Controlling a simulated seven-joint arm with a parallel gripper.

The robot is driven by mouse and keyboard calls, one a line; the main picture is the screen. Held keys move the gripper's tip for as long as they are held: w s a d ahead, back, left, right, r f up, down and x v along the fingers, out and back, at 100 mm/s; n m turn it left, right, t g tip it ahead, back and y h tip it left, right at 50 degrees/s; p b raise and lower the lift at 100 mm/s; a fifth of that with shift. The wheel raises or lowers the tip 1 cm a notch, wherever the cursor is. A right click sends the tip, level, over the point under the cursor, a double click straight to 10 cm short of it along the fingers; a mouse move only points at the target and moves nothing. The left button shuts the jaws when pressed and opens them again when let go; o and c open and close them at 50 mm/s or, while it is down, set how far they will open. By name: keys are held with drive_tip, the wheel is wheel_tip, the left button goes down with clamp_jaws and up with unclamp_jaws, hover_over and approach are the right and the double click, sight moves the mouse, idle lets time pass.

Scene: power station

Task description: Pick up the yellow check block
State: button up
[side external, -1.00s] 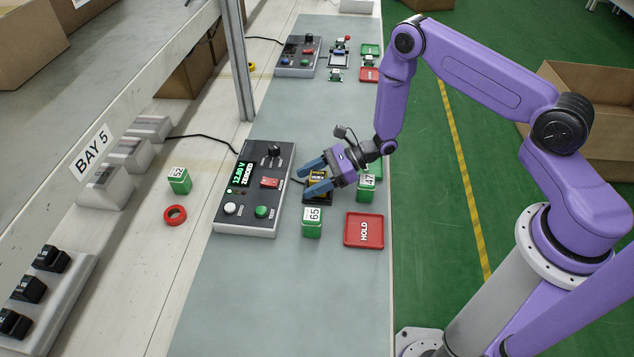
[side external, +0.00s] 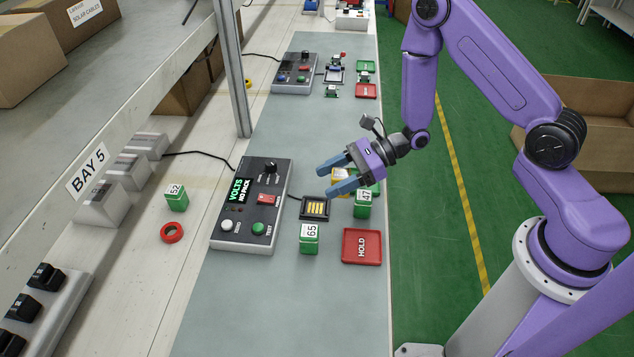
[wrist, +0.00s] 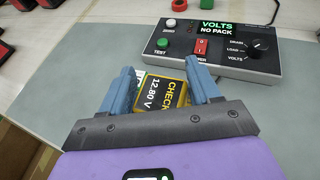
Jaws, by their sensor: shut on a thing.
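The yellow check block (side external: 341,176) is between the blue fingers of my gripper (side external: 331,178), held above the bench. In the wrist view the yellow and black check block (wrist: 163,91) reads "CHECK 12.80 V" and sits between the two fingertips (wrist: 163,84). My gripper is shut on it. The black cradle (side external: 314,208) with gold contacts is empty below and left of the gripper. The tester (side external: 250,205) beside it reads "VOLTS NO PACK".
Green-and-white block 65 (side external: 309,240) stands near the cradle. Block 47 (side external: 362,205) stands close below my gripper. A red HOLD tray (side external: 361,247) lies at the bench's right edge. Block 52 (side external: 176,198) and a red ring (side external: 171,233) are left. The front bench is clear.

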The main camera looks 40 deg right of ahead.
drive_tip(key=s+d+r, duration=0.2)
drive_tip(key=s+r, duration=0.1)
drive_tip(key=s, duration=0.3)
drive_tip(key=shift+s, duration=0.35)
drive_tip(key=shift+d+r, duration=0.1)
drive_tip(key=shift+d, duration=0.05)
drive_tip(key=w+d+f, duration=0.2)
drive_tip(key=w, duration=0.6)
drive_tip(key=w+d+f, duration=0.2)
drive_tip(key=w, duration=0.6)
drive_tip(key=shift+w+d+f+t, duration=0.2)
drive_tip(key=shift+w+d+t, duration=0.05)
drive_tip(key=shift+w+t, duration=0.05)
drive_tip(key=w+f, duration=0.2)
drive_tip(key=f, duration=0.1)
drive_tip(key=w+f, duration=0.2)
drive_tip(key=shift+a, duration=0.25)
drive_tip(key=shift+w+f, duration=0.4)
drive_tip(key=shift+f, duration=1.55)
drive_tip(key=shift+f, duration=0.1)
